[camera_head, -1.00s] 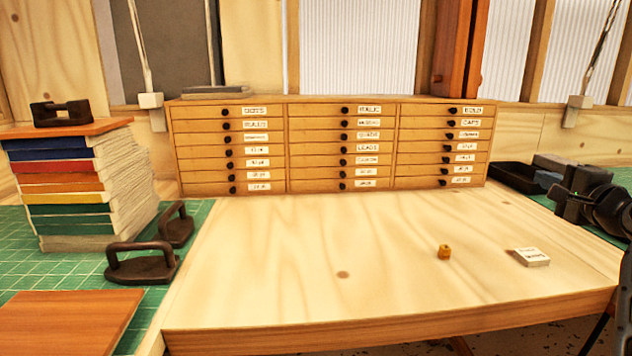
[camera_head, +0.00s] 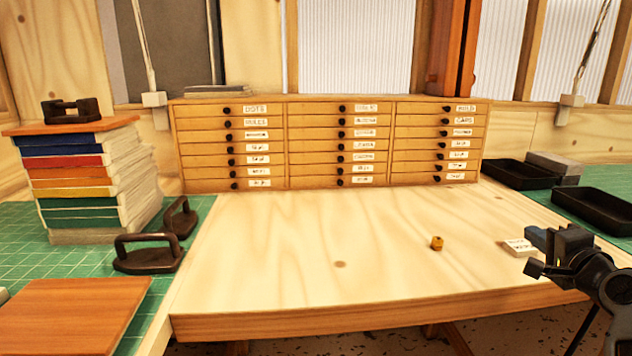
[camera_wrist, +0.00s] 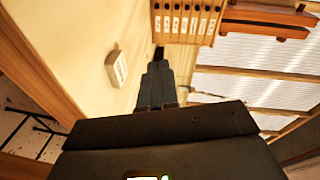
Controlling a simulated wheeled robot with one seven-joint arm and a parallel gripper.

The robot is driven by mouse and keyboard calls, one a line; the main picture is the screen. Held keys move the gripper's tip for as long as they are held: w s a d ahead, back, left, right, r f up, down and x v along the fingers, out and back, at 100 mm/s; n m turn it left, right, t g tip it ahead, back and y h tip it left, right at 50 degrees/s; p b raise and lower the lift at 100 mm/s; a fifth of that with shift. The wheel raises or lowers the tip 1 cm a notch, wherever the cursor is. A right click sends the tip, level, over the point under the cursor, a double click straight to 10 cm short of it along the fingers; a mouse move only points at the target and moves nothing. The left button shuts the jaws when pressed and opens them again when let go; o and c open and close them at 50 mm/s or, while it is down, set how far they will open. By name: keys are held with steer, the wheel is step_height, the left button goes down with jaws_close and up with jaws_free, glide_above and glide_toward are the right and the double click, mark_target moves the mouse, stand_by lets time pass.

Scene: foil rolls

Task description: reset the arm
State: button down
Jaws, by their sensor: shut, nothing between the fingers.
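My gripper (camera_head: 534,252) is at the right of the head view, over the right front part of the light wooden table (camera_head: 290,255). It is shut and holds nothing. In the wrist view my gripper (camera_wrist: 157,75) points toward the wooden drawer cabinet (camera_wrist: 180,25). A small white labelled block (camera_head: 518,247) lies on the table just left of and behind the gripper in the head view. It also shows in the wrist view (camera_wrist: 115,69), left of the fingers and apart from them. A small yellow-brown piece (camera_head: 437,243) stands further left on the table.
The drawer cabinet (camera_head: 330,143) closes off the table's back. A stack of books (camera_head: 85,185) and dark iron handles (camera_head: 148,255) stand at left on a green mat (camera_head: 20,255). Black trays (camera_head: 598,209) lie at right. The table's middle is clear.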

steer(key=s+a+f+n+g, duration=0.1)
steer(key=s+a+f+n, duration=0.25)
steer(key=s+f, duration=0.35)
steer(key=s+a+f+n, duration=0.2)
steer(key=s+a+f, duration=0.3)
steer(key=s, duration=0.5)
steer(key=s+a+f+n+g, duration=0.1)
steer(key=s+a+f+n, duration=0.1)
steer(key=s+a+f, duration=0.5)
steer(key=s+a+r+n, duration=0.3)
steer(key=s, duration=0.6)
steer(key=s+a+r+n+y, duration=0.1)
steer(key=s+a+r+n, duration=0.2)
steer(key=s, duration=0.6)
steer(key=s+a+r+n, duration=0.3)
steer(key=s, duration=0.6)
steer(key=shift+s+y, duration=0.4)
steer(key=shift+n, duration=0.25)
